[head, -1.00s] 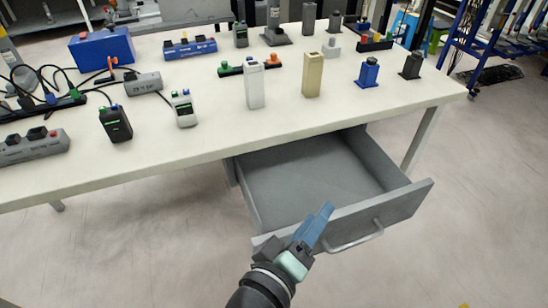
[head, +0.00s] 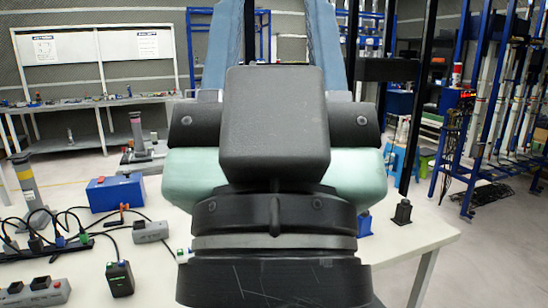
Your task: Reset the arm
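My gripper (head: 273,20) fills the middle of the head view, close to the camera and pointing up. Its two blue fingers stand apart with a clear gap between them, and nothing shows in the gap. The fingertips run up to the top edge of the picture. The drawer is not visible in this view.
On the table's left stand a blue box (head: 115,193), a dark device (head: 119,279), a grey power strip (head: 33,292) and cables. A blue block (head: 364,225) and a black block (head: 403,212) stand at the right. A blue rack (head: 480,110) is beyond.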

